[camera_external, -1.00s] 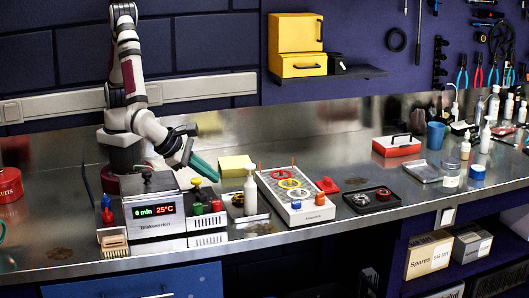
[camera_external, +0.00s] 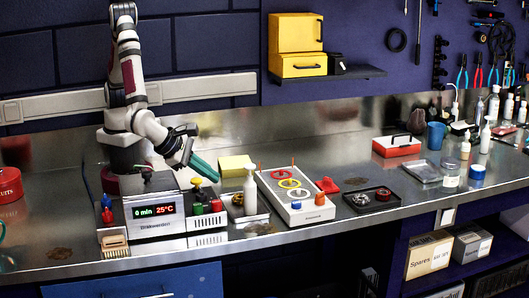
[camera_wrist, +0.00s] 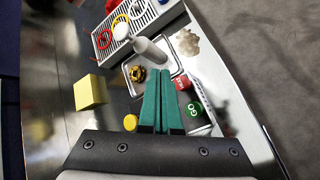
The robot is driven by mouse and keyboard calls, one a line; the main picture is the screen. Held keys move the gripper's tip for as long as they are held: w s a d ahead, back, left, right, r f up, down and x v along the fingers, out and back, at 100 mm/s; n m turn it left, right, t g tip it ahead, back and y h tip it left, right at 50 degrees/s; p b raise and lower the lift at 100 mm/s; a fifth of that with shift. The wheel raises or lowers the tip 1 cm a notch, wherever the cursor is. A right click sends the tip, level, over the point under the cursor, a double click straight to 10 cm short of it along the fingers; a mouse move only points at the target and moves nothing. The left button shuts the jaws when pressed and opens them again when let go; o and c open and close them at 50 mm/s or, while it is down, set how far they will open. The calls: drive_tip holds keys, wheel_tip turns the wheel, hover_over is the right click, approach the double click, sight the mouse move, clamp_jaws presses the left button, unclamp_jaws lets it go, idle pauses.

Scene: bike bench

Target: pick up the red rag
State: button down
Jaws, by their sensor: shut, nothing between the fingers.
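My gripper (camera_external: 212,176) has teal fingers and hangs over the bench behind the display box, well to the left of the rag. In the wrist view the fingers (camera_wrist: 160,76) are together, with nothing between them.
The black tray (camera_external: 391,205) holds small parts. A red toolbox (camera_external: 396,150) stands behind. The display box (camera_external: 155,212) is close in front.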

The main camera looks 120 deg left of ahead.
drive_tip(key=c, duration=0.7)
unclamp_jaws()
drive_tip(key=shift+o, duration=0.2)
